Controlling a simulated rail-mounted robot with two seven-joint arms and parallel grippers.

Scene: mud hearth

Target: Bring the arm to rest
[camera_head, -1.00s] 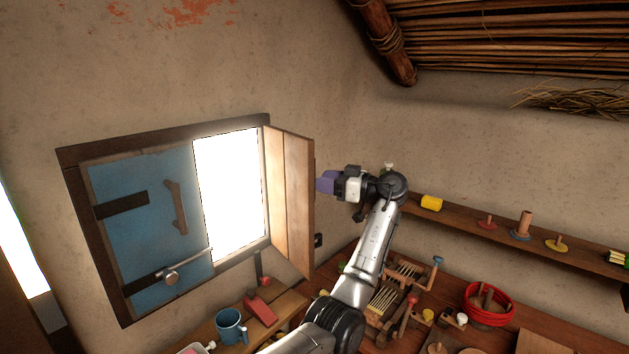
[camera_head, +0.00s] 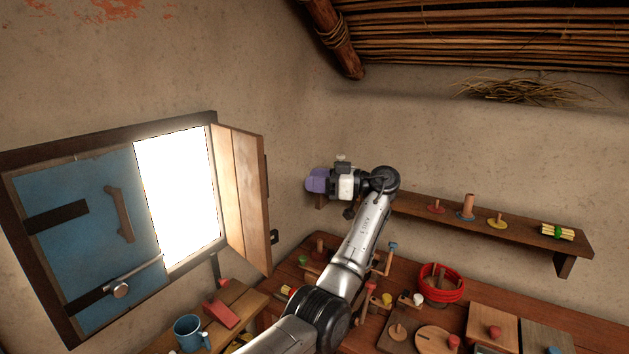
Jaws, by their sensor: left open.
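My left arm (camera_head: 363,238) rises from the bottom middle and bends at a dark joint. My left gripper (camera_head: 316,181), with purple fingertips, points left at the end of it. It is open, nothing shows between its fingers, and it is in the air in front of the wall and the left end of the shelf. It is apart from the open wooden shutter (camera_head: 240,196) to its left. My right gripper is out of view.
A blue shutter panel (camera_head: 80,235) covers the window's left half. The wall shelf (camera_head: 520,232) holds pegs and a yellow bundle (camera_head: 557,232). Below, the workbench (camera_head: 480,292) carries a red bowl (camera_head: 441,290) and boards. A blue mug (camera_head: 188,333) stands at lower left.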

